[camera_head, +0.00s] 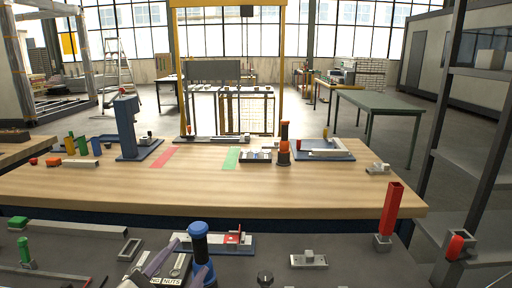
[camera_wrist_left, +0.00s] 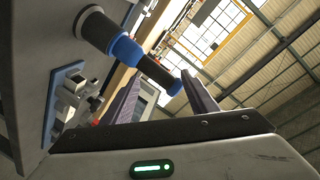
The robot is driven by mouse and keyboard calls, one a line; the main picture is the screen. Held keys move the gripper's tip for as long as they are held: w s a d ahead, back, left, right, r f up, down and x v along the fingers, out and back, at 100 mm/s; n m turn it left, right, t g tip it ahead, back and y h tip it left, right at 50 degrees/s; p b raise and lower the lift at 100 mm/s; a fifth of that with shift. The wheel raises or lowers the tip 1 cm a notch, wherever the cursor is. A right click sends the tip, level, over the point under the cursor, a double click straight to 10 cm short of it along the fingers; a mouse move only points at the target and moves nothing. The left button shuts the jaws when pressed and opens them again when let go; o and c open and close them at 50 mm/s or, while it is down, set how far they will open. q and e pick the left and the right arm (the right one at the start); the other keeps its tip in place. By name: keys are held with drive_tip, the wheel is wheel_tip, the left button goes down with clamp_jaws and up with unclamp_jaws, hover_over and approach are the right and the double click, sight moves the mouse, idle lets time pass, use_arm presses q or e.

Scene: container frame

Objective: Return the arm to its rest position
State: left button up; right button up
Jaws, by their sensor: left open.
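My left gripper (camera_head: 186,256) is at the bottom of the head view, over the near dark bench, with its two fingers spread apart. In the left wrist view, the open fingers (camera_wrist_left: 163,76) reach upward from the palm. A black tool with blue collars (camera_head: 199,242) stands upright close to the fingers. In the wrist view, this tool (camera_wrist_left: 128,50) lies across the space around the fingertips. I cannot tell whether it touches a finger. Most of my left arm is outside the head view. My right gripper is not in view.
A blue plate with a red part (camera_head: 240,240) lies just beyond the gripper. A tall red post (camera_head: 391,210) and a metal block (camera_head: 309,260) stand to the right. A wooden table (camera_head: 210,191) with several fixtures lies ahead. A dark shelf rack (camera_head: 481,150) is at the right.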

use_arm(q)
drive_tip(key=s+a+f+n+g+y, duration=0.1)
drive_tip(key=s+a+f+n+g, duration=0.2)
drive_tip(key=s+f, duration=0.3)
drive_tip(key=s+a+f+n+g+y, duration=0.1)
drive_tip(key=s+a+f+n+g, duration=0.2)
drive_tip(key=f, duration=0.5)
drive_tip(key=s+a+f+n+g, duration=0.1)
drive_tip(key=s+f+g, duration=0.3)
drive_tip(key=s, duration=0.5)
drive_tip(key=s+a+f+n+g, duration=0.1)
drive_tip(key=s+f+n+g, duration=0.15)
drive_tip(key=s+f, duration=0.4)
drive_tip(key=w+d+f+t+h+b, duration=0.1)
drive_tip(key=d+f+t+b, duration=0.1)
drive_tip(key=f, duration=0.6)
drive_tip(key=w+d+f+t+h+b, duration=0.1)
drive_tip(key=w+d+f+t+b, duration=0.1)
drive_tip(key=f+b, duration=0.3)
wheel_tip(320, 180, down, 4)
drive_tip(key=shift+d+r+m+t+b, duration=0.2)
drive_tip(key=shift+d+m+t+b, duration=0.2)
drive_tip(key=shift+d, duration=0.5)
